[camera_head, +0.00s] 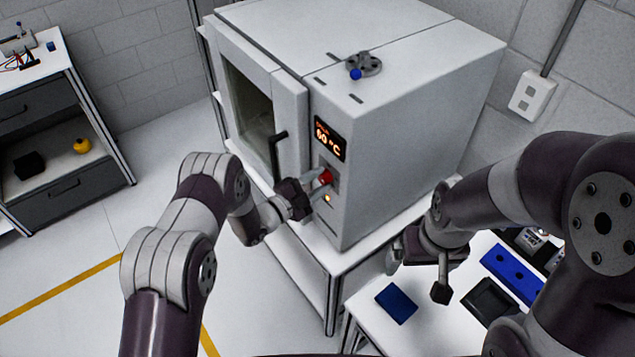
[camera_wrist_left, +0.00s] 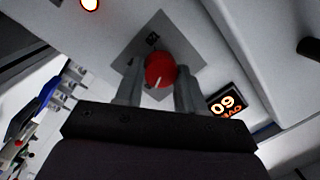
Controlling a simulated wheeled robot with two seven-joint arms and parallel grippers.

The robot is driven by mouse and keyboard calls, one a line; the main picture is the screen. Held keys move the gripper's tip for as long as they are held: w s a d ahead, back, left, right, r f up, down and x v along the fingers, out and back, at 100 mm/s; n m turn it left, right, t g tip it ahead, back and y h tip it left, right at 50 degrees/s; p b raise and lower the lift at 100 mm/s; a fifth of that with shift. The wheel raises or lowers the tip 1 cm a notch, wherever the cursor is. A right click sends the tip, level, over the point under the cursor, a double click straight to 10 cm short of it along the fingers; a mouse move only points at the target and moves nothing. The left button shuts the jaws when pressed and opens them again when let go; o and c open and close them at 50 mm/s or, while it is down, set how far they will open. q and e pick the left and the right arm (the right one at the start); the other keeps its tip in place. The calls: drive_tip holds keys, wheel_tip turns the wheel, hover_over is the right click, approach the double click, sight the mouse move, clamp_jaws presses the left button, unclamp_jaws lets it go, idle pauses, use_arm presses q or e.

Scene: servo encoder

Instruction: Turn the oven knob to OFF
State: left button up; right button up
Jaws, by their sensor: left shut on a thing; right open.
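The oven (camera_head: 400,110) is a large light-grey box on a white stand. Its red knob (camera_head: 325,177) is on the front panel, below the orange display (camera_head: 329,139). In the left wrist view the red knob (camera_wrist_left: 160,70) has a white pointer line and sits on a grey square plate (camera_wrist_left: 178,52). My left gripper (camera_head: 316,185) is at the knob; in the wrist view its two fingers (camera_wrist_left: 158,88) are on either side of the knob, shut on it. The plate's marking is too small to read. My right gripper (camera_head: 418,272) is open and empty above the right-hand table.
An orange lamp (camera_head: 327,198) glows below the knob. The oven door handle (camera_head: 277,150) sticks out left of the panel. A blue block (camera_head: 396,303), a blue bar (camera_head: 513,274) and a black tray (camera_head: 490,300) lie on the white table at right.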

use_arm(q)
drive_tip(key=n+b, duration=0.1)
drive_tip(key=n, duration=0.2)
drive_tip(key=shift+f+b, duration=0.1)
drive_tip(key=shift+b, duration=0.3)
drive_tip(key=n+b, duration=0.1)
drive_tip(key=n, duration=0.2)
drive_tip(key=shift+g+b, duration=0.3)
drive_tip(key=shift+g, duration=0.1)
drive_tip(key=n+b, duration=0.1)
drive_tip(key=n, duration=0.2)
drive_tip(key=shift+w+a+n+g, duration=0.1)
drive_tip(key=shift+n+g, duration=0.2)
drive_tip(key=shift+r+n, duration=0.25)
drive_tip(key=shift+n, duration=1.15)
drive_tip(key=o, duration=1)
drive_tip(key=shift+o, duration=0.2)
